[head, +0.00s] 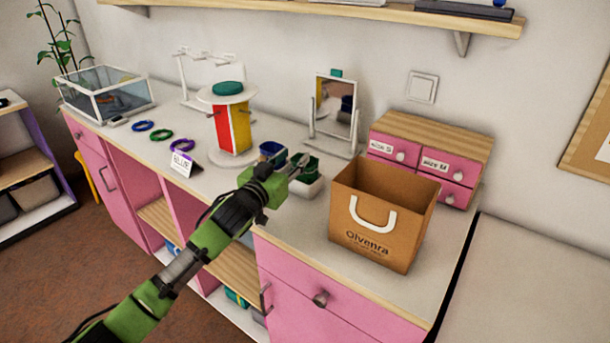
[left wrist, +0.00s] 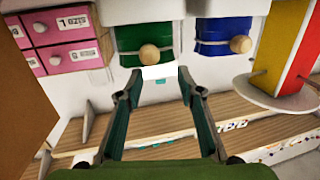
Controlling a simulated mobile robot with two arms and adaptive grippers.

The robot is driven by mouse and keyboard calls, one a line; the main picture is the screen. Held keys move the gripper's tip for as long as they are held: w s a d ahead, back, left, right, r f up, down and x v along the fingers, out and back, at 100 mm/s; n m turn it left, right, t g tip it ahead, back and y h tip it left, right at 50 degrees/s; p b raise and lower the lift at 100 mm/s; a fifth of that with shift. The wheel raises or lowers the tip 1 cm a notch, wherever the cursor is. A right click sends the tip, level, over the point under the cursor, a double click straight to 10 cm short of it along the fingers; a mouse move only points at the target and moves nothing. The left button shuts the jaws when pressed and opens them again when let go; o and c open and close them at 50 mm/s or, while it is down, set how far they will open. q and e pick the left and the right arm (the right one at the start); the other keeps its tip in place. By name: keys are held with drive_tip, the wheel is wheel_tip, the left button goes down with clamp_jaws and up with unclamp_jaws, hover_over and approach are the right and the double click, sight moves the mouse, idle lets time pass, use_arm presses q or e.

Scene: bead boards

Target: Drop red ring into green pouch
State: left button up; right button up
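The green pouch (head: 311,168) sits in a white holder on the counter, beside the blue pouch (head: 272,150). In the left wrist view the green pouch (left wrist: 130,40) has a wooden ball on its front. My left gripper (head: 300,164) is at the green pouch in the head view and partly covers it. In the left wrist view my left gripper (left wrist: 157,78) has its fingers apart with nothing between them, in front of the green pouch. I see no red ring in either view. The pouch's inside is mostly hidden. My right gripper is not in view.
Blue (head: 142,126), green (head: 161,135) and purple (head: 182,145) rings lie on the counter near a "BLUE" card (head: 181,163). A red and yellow tower (head: 239,128) stands behind. A paper bag (head: 375,239), mirror (head: 335,101) and pink drawers (head: 425,158) are to the right.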

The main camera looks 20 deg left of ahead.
use_arm(q)
drive_tip(key=s+a, duration=0.1)
drive_tip(key=s, duration=0.8)
drive_tip(key=shift+a+r, duration=0.2)
drive_tip(key=shift+r, duration=0.05)
drive_tip(key=shift+s, duration=0.1)
